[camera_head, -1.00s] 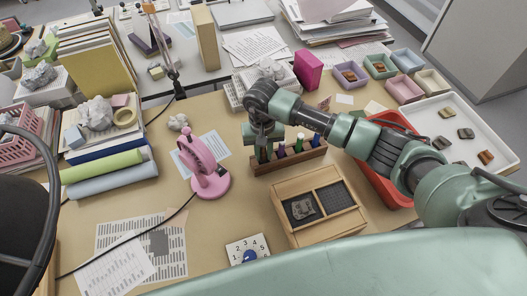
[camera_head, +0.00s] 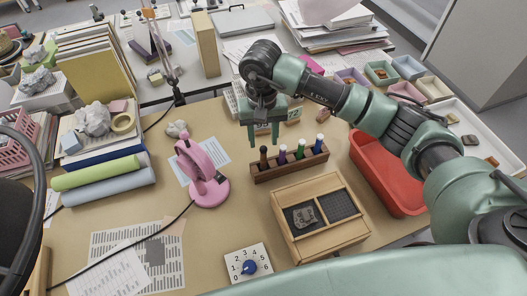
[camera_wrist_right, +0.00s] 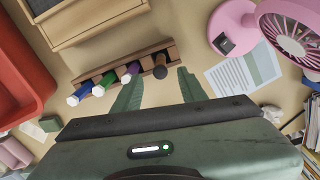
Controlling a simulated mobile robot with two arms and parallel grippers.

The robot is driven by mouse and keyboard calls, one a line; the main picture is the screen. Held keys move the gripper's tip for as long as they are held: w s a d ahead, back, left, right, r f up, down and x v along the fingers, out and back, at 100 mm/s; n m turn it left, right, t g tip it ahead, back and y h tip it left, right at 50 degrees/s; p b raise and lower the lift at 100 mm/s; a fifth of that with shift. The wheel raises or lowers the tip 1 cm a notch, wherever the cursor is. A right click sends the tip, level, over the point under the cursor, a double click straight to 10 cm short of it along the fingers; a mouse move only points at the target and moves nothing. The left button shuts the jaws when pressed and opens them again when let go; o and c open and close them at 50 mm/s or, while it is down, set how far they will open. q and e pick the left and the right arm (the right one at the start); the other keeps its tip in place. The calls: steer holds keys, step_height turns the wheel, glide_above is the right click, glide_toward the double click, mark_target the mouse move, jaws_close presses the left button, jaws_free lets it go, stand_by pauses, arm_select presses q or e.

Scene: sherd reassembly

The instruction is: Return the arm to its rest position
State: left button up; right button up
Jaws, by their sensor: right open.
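My right gripper (camera_head: 263,136) is open and empty above the desk, just behind the wooden marker rack (camera_head: 291,168). Its two green fingers point down, and they also show in the right wrist view (camera_wrist_right: 158,92). My right arm (camera_head: 345,100) reaches in from the right, bent at the elbow. My left gripper is not in view.
A pink fan (camera_head: 203,180) stands left of the rack. A wooden tray (camera_head: 350,235) with a grey sherd (camera_head: 304,215) lies in front of it. A red bin (camera_head: 378,190) is at right. A dial (camera_head: 248,264) lies at the front. Bare desk shows left of the tray.

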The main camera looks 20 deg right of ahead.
steer(key=shift+r, duration=1.1)
